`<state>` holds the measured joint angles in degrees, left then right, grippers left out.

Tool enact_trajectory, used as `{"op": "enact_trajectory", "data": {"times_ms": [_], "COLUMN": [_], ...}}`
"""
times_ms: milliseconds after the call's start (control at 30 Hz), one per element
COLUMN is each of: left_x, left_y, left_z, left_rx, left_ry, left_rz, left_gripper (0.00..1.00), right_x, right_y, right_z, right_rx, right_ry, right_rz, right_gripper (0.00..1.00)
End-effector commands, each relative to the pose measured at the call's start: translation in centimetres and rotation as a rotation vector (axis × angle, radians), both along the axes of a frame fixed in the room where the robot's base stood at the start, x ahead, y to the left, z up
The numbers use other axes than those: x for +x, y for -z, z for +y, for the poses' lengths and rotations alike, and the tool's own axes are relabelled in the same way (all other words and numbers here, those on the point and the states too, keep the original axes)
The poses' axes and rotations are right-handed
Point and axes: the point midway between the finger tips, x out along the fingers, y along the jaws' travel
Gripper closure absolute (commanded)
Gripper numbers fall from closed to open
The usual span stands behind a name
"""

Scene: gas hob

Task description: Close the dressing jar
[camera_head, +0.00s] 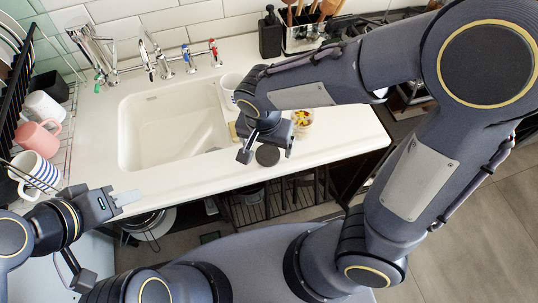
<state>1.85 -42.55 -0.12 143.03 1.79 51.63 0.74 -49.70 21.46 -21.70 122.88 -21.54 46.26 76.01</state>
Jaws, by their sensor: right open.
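The dressing jar (303,120) is a small glass jar with yellow and red contents, upright on the white counter, just right of my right gripper. Its contents show near the top, and my wrist partly hides it. A dark round disc (267,156), which looks like the jar's lid, is at the counter's front edge, below my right gripper (266,153). That gripper is open, with its fingers on either side of the disc; I cannot tell whether they touch it. My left gripper (103,238) is open and empty at the lower left, away from the jar.
A white sink (172,130) with taps (188,58) lies left of the jar. A white cup (230,88) stands behind my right gripper. A pink mug (37,138) and a striped mug (36,172) stand at the left. Counter right of the jar is clear.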

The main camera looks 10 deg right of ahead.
Motion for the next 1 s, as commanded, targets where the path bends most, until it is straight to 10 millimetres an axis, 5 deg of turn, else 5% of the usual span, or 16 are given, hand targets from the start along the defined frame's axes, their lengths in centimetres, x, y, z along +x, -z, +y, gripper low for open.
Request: {"op": "enact_trajectory", "data": {"times_ms": [167,533,900,1000], "left_x": [0.0,0.0,0.0,0.0], "left_y": [0.0,0.6,0.6,0.6], "left_z": [0.0,0.0,0.0,0.0], "left_rx": [0.000,0.000,0.000,0.000], "left_ry": [0.000,0.000,0.000,0.000], "left_rz": [0.000,0.000,0.000,0.000], "left_gripper": [0.64,0.64,0.64,0.64], "right_x": [0.1,1.1,1.2,1.2], "right_y": [0.2,4.8,5.0,5.0], "right_z": [-0.1,-0.5,-0.5,-0.5], "right_rx": [-0.001,0.000,0.001,0.001], "right_ry": [0.000,0.000,0.000,0.000], "right_rz": [0.001,0.001,0.000,0.000], "right_gripper": [0.15,0.15,0.15,0.26]}}
